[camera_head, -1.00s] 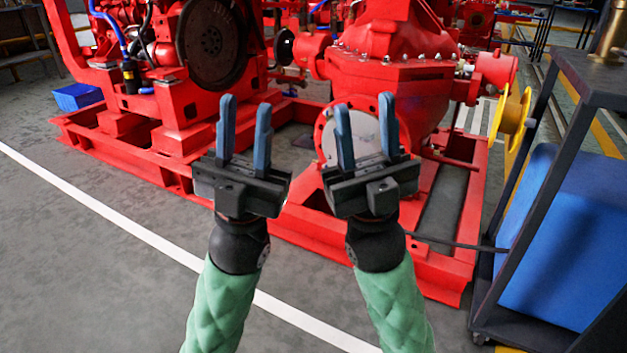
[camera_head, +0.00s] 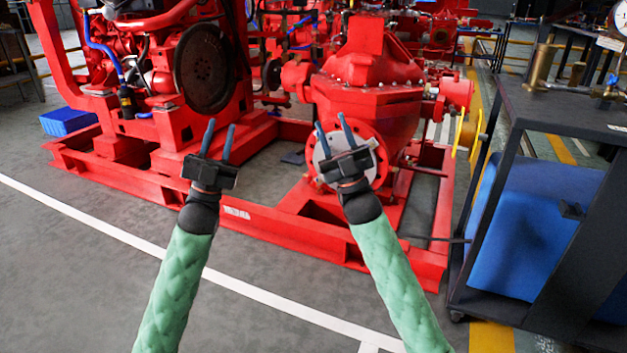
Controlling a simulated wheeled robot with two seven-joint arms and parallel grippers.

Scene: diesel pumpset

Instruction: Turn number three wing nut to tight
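A red pumpset stands ahead of me on a red base frame (camera_head: 150,186). Its pump (camera_head: 368,92) has a round grey flange cover (camera_head: 366,152) facing me. I cannot make out a number three wing nut; it may be hidden or too small to tell. Neither gripper visibly holds anything.
A dark cart (camera_head: 560,105) with a blue box (camera_head: 530,220) stands at the right, a brass cylinder (camera_head: 541,66) on top. A yellow wheel (camera_head: 467,135) sits at the pump's right. A blue crate (camera_head: 67,121) lies at left. The front floor is clear.

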